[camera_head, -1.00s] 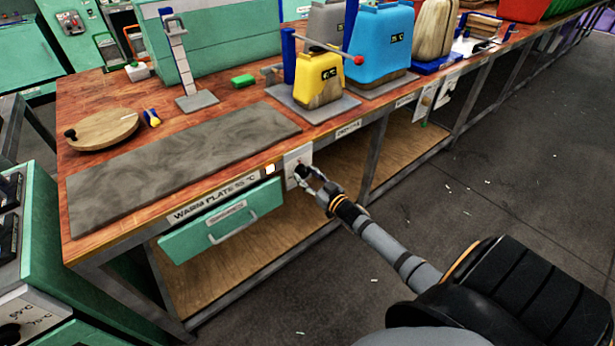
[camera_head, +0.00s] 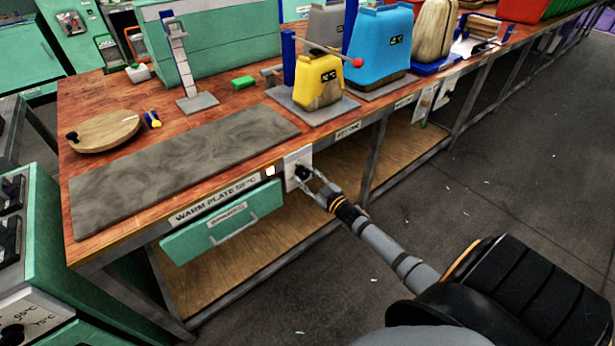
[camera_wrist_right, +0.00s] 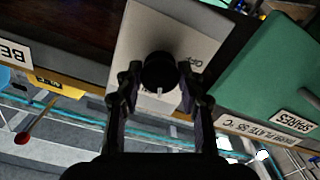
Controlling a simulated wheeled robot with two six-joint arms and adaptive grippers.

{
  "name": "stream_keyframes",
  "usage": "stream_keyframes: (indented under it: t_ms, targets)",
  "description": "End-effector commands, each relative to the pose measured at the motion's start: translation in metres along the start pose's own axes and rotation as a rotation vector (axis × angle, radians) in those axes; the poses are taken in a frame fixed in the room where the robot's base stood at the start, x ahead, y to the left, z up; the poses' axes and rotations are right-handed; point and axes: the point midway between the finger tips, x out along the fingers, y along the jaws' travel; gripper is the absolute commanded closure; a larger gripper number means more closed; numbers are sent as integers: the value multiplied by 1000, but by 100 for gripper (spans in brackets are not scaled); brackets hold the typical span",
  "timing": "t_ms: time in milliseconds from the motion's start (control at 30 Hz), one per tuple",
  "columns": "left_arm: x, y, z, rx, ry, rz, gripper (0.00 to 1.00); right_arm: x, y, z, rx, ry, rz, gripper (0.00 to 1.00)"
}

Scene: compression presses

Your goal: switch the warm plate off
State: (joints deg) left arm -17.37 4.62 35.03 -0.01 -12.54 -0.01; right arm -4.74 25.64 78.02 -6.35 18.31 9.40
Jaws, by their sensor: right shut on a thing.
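The warm plate (camera_head: 185,168) is a flat grey slab on the wooden bench top. Its label (camera_head: 214,199) is on the bench's front edge, with a small lit indicator (camera_head: 270,171) to the right. A pale switch panel (camera_head: 291,162) with a black round knob (camera_head: 301,171) is on the bench front. In the right wrist view the knob (camera_wrist_right: 159,72) sits between my fingers, its pale mark pointing down in the picture. My right gripper (camera_head: 305,178) is shut on the knob. My left gripper is not in view.
A green drawer (camera_head: 222,221) with a handle is left of the knob, under the bench edge. A yellow container (camera_head: 318,82) and a blue one (camera_head: 380,40) stand on the bench. A round wooden board (camera_head: 104,131) lies at the left. The floor in front is clear.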

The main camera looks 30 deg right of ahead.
Motion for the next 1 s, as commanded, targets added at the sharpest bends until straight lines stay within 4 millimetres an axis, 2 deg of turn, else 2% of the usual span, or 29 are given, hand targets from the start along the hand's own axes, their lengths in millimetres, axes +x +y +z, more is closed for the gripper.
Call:
stream_keyframes:
  t_ms: [300,1000]
  targets:
    - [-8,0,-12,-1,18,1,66,0,1,0,-300,-1,-1,93]
    - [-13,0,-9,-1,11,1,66,0,1,-1,-965,0,0,93]
